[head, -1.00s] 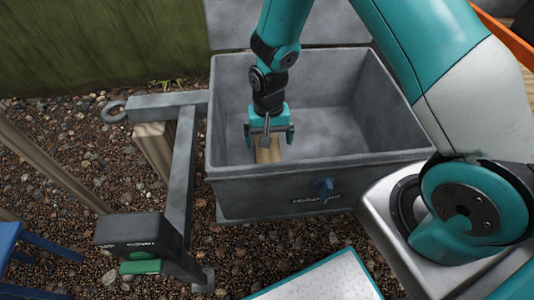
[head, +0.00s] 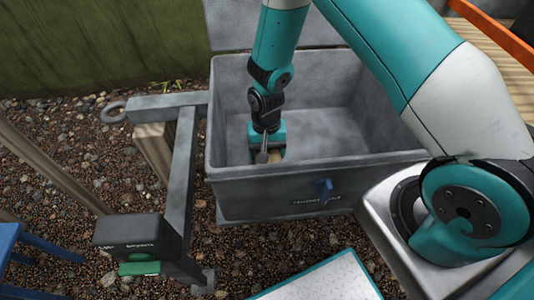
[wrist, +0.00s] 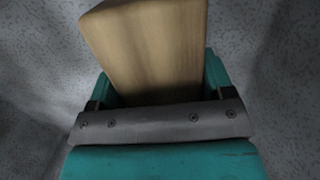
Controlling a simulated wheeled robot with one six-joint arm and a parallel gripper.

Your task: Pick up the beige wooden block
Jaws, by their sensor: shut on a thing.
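The beige wooden block (head: 276,155) is inside the grey bin, mostly hidden in the head view by my gripper and the bin's front wall. My gripper (head: 266,154) reaches down into the bin near its front left and is shut on the block. In the wrist view the block (wrist: 150,48) fills the upper middle and sits between the teal fingers of my gripper (wrist: 155,92). Whether the block touches the bin floor cannot be told.
The grey bin (head: 280,186) has walls around my gripper and a blue latch on its front. A grey metal frame (head: 181,180) with a black box (head: 138,235) stands at left. A green wall (head: 100,45) is behind. A white-topped, teal-edged surface (head: 325,280) lies in front.

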